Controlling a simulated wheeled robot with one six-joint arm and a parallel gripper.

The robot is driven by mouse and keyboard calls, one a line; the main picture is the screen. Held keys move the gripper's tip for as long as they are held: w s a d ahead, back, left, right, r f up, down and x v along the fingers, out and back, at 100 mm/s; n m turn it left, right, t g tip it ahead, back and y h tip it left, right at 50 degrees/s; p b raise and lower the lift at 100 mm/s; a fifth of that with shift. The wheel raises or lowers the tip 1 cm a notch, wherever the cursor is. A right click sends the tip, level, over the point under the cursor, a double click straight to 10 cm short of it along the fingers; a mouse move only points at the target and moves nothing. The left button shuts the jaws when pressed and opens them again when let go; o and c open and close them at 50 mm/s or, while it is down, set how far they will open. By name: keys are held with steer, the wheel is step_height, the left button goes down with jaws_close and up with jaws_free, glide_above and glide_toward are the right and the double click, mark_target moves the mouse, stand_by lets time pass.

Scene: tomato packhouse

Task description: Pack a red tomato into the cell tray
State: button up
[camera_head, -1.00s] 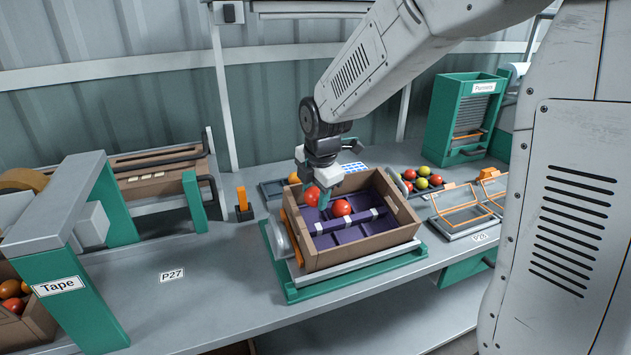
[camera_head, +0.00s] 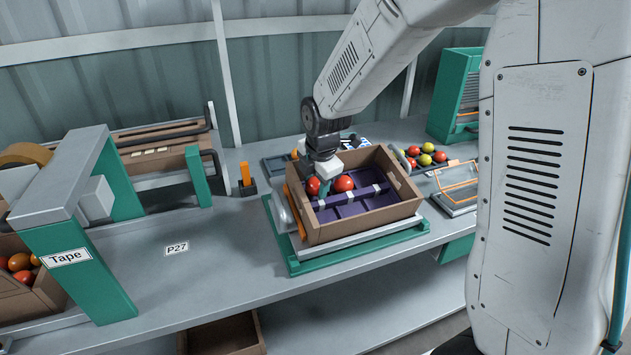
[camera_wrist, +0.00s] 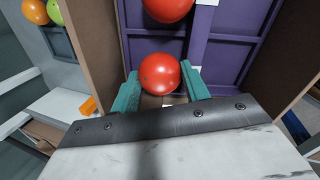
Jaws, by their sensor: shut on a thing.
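My gripper (camera_wrist: 160,86) is shut on a red tomato (camera_wrist: 160,72), with its green fingers on both sides of it. In the head view the held tomato (camera_head: 313,186) is inside the cardboard box, low over the left back part of the purple cell tray (camera_head: 357,206). I cannot tell whether it touches the tray floor. A second red tomato (camera_head: 343,183) sits in the tray just right of the held one; it also shows at the top of the wrist view (camera_wrist: 168,8). The other visible cells are empty.
The cardboard box (camera_head: 365,228) stands on a green-based stand (camera_head: 350,250); its walls surround the tray closely. Several red and green tomatoes (camera_head: 426,160) lie behind it at right. A tape machine (camera_head: 75,235) stands left. The bench around the P27 label (camera_head: 177,249) is clear.

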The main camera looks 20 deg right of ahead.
steer(key=shift+s+f, duration=0.1)
steer(key=shift+f, duration=0.15)
steer(key=o, duration=0.8)
steer(key=shift+s+f, duration=0.1)
steer(key=shift+w+v, duration=0.15)
steer(key=shift+v, duration=1.1)
steer(key=shift+w+v, duration=0.1)
steer(key=shift+v, duration=1.15)
steer(key=v, duration=0.6)
steer(key=shift+r, duration=0.25)
